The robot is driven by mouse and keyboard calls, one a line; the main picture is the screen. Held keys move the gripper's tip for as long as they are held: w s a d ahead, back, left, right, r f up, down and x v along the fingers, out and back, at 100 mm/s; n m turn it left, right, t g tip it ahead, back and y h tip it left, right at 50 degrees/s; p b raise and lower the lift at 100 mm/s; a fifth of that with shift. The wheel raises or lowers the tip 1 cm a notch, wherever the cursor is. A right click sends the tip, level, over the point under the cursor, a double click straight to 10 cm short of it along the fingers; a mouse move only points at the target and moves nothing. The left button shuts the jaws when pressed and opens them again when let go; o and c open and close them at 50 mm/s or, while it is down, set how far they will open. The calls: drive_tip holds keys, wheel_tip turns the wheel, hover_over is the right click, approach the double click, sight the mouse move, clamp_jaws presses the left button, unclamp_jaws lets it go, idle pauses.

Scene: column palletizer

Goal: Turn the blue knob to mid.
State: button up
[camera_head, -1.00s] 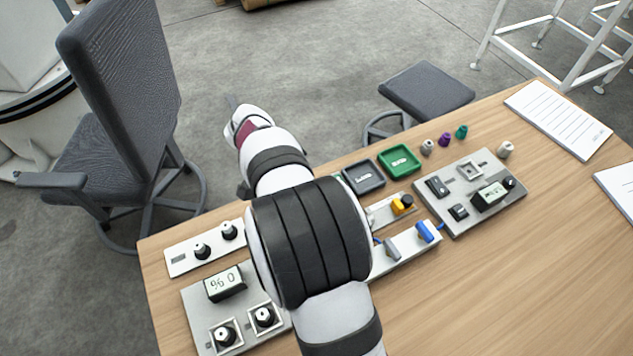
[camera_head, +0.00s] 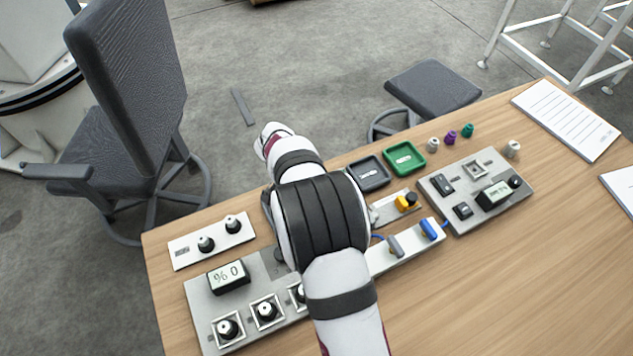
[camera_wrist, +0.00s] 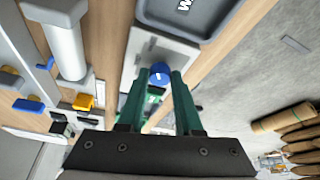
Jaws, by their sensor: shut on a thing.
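The blue knob (camera_wrist: 160,69) shows in the wrist view, on a pale plate (camera_wrist: 146,50). My gripper (camera_wrist: 159,78) has its two green fingers on either side of the knob and is shut on it. A small pale mark shows on the knob's face, but its exact setting is too small to read. In the head view my arm hides the gripper and the blue knob.
A panel (camera_head: 205,290) with a "% 0" display and black knobs lies left of my arm. A strip with grey and blue handles (camera_head: 428,229), a yellow-and-black switch (camera_head: 406,201) and two trays (camera_head: 404,159) lie to the right. The table's right front is clear.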

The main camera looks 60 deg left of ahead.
clamp_jaws()
drive_tip(key=n, duration=0.2)
drive_tip(key=n+y, duration=0.2)
drive_tip(key=n, duration=0.1)
drive_tip(key=shift+w+d+n+g, duration=0.15)
drive_tip(key=shift+d+n+g, duration=0.15)
drive_tip(key=shift+g, duration=0.1)
drive_tip(key=n+g, duration=0.1)
drive_tip(key=n, duration=0.2)
drive_tip(key=n+g+y, duration=0.1)
drive_tip(key=n, duration=0.2)
drive_tip(key=shift+w, duration=0.15)
idle(0.4)
drive_tip(key=o, duration=1)
unclamp_jaws()
drive_tip(key=shift+c, duration=0.2)
